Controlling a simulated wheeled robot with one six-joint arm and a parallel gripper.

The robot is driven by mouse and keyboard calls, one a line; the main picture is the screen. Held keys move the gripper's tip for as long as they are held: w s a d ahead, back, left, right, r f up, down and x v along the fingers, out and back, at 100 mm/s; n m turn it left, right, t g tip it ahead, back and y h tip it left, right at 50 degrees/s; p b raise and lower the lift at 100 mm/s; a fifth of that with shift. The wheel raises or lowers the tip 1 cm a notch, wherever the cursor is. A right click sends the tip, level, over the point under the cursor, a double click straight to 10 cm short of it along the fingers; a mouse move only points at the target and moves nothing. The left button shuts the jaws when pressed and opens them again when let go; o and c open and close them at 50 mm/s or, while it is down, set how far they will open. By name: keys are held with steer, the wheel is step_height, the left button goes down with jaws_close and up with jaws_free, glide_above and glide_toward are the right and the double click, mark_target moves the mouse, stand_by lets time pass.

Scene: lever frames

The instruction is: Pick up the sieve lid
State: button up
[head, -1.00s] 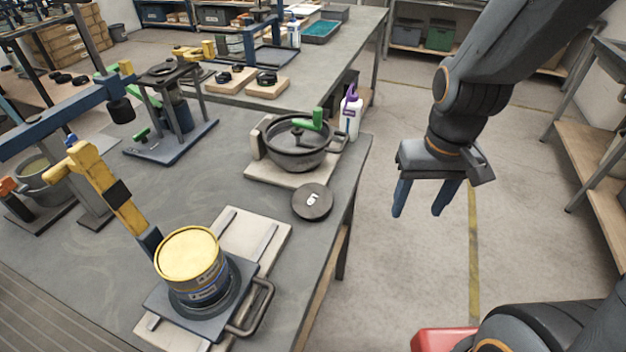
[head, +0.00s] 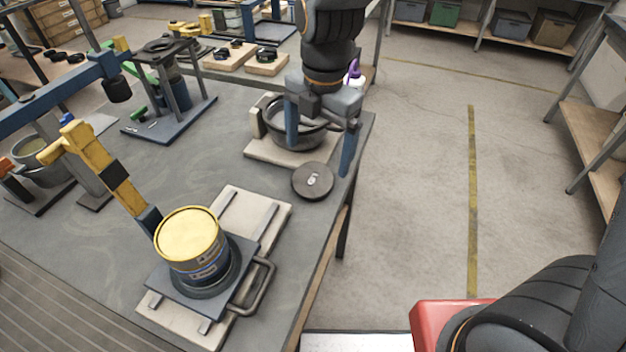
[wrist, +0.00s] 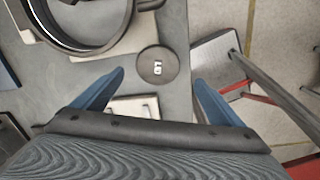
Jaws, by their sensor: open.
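A flat dark round disc (head: 313,181) with a white mark lies on the grey bench near its right edge; it looks like a lid, but I cannot tell for certain that it is the sieve lid. It also shows in the wrist view (wrist: 157,66), between my fingertips in the picture. Behind it, a dark round pan (head: 312,138) stands on a pale board, partly hidden by my gripper. My gripper (head: 319,160) is open and empty, with blue fingers pointing down, above the bench edge by the pan and disc. Its height over the disc is unclear.
A yellow-topped tin (head: 188,234) stands on a dark plate with a looped handle, front left. A yellow and blue lever arm (head: 115,180) rises beside it. A dark stand (head: 172,95) is farther back.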

mark_target(313, 178)
steer(key=shift+a+n, duration=0.3)
steer(key=shift+f, duration=0.3)
steer(key=shift+w+a+f+p, duration=0.1)
steer(key=shift+f+p, duration=0.45)
steer(key=shift+f, duration=1.25)
steer(key=shift+w+a+f+p, duration=0.1)
steer(key=shift+f+p, duration=0.4)
steer(key=shift+f, duration=1.3)
steer(key=c, duration=1.3)
steer(key=shift+o, duration=0.2)
steer(key=shift+r, duration=0.1)
